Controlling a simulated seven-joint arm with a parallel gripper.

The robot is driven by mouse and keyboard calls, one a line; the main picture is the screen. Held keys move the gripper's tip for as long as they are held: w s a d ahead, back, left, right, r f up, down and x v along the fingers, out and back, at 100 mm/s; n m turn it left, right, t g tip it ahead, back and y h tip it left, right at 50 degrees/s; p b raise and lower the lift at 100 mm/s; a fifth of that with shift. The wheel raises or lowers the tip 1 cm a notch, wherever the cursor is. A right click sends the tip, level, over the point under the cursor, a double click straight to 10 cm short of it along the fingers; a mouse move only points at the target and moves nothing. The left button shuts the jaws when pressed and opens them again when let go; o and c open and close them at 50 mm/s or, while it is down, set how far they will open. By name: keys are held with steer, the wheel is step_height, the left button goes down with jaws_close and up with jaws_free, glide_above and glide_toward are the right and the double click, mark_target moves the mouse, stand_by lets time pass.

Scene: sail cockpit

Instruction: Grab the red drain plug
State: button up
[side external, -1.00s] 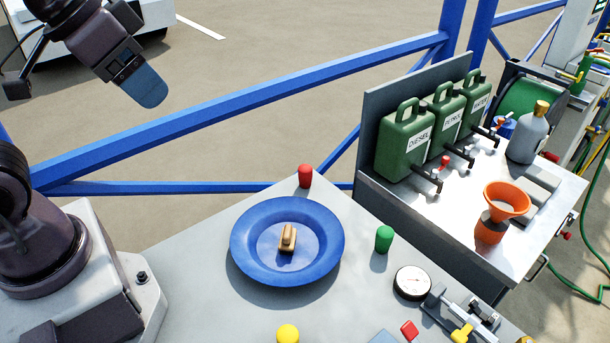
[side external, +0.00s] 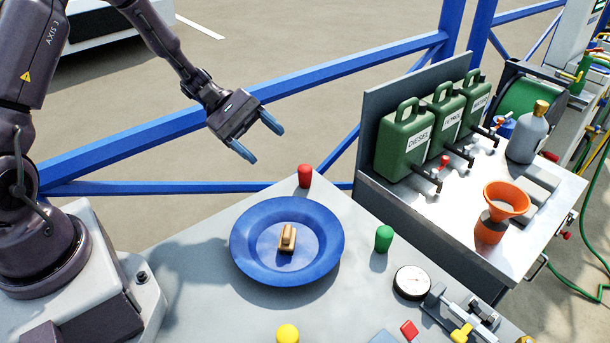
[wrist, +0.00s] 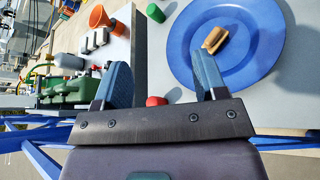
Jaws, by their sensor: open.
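The red drain plug (side external: 305,176) stands upright at the far edge of the grey table, just behind the blue plate (side external: 245,262). In the wrist view the red plug (wrist: 156,101) shows between my two fingers, partly hidden by the gripper body. My gripper (side external: 263,142) is open and empty. It hangs in the air above and to the left of the red plug in the side view, apart from it, with blue fingertips spread. The gripper also shows in the wrist view (wrist: 162,75).
A tan block (side external: 287,239) lies on the blue plate. A green plug (side external: 384,239) and a yellow plug (side external: 288,334) stand nearby, with a round gauge (side external: 412,282) at right. Green canisters (side external: 405,145) and an orange funnel (side external: 507,199) stand on a side bench. A blue rail (side external: 330,75) runs behind.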

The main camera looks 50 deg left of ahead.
mark_target(305, 176)
steer(key=w+a+f+n+t+y, duration=0.1)
steer(key=a+f+n+t, duration=0.35)
steer(key=f+n, duration=0.2)
steer(key=w+a+f+n+t, duration=0.2)
steer(key=a+f+n+t, duration=0.1)
steer(key=f+n+t, duration=0.35)
steer(key=shift+g+y, duration=0.3)
steer(key=x, duration=0.7)
steer(key=shift+w+f, duration=0.3)
steer(key=shift+f, duration=0.05)
steer(key=x, duration=0.5)
steer(key=shift+a+f, duration=0.15)
steer(key=c, duration=1)
